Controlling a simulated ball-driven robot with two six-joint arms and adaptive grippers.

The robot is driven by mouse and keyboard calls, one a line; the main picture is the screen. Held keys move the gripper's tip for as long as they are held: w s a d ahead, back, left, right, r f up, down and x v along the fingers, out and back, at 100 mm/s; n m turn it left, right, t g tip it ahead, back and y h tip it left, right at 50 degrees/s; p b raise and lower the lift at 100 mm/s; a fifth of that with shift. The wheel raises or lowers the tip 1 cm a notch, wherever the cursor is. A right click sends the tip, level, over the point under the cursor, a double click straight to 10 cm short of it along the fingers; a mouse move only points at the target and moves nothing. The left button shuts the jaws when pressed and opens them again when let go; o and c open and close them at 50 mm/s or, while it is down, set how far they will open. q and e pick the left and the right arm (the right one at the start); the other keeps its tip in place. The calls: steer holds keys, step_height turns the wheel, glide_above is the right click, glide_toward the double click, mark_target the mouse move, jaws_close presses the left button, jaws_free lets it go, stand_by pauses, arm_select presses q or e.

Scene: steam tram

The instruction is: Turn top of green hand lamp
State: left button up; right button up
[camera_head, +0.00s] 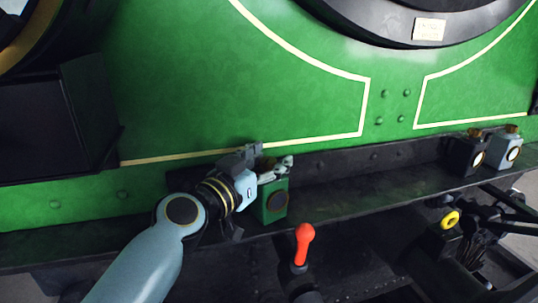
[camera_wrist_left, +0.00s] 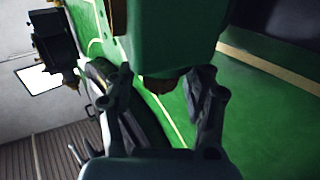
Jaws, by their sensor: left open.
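The green hand lamp (camera_head: 273,203) stands upright on the dark ledge along the front of the green tram. A dark round disc shows on its front. Its brown top (camera_wrist_left: 166,86) shows in the left wrist view, with the green lamp body (camera_wrist_left: 172,38) beyond it. My left gripper (camera_head: 268,163) is at the top of the lamp, coming in from the left. In the left wrist view its two fingers (camera_wrist_left: 163,97) are open, one on each side of the brown top, with gaps visible. In the head view the fingers partly hide the top. I do not see my right gripper.
A black lamp (camera_head: 466,155) and a grey-blue lamp (camera_head: 503,150) stand farther right on the ledge (camera_head: 350,177). A red-handled lever (camera_head: 304,243) rises just right of the green lamp. Dark linkage with a yellow ring (camera_head: 450,220) is at lower right.

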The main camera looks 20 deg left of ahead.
arm_select(q)
steer(key=shift+w, duration=0.2)
steer(key=shift+c, duration=0.4)
jaws_close()
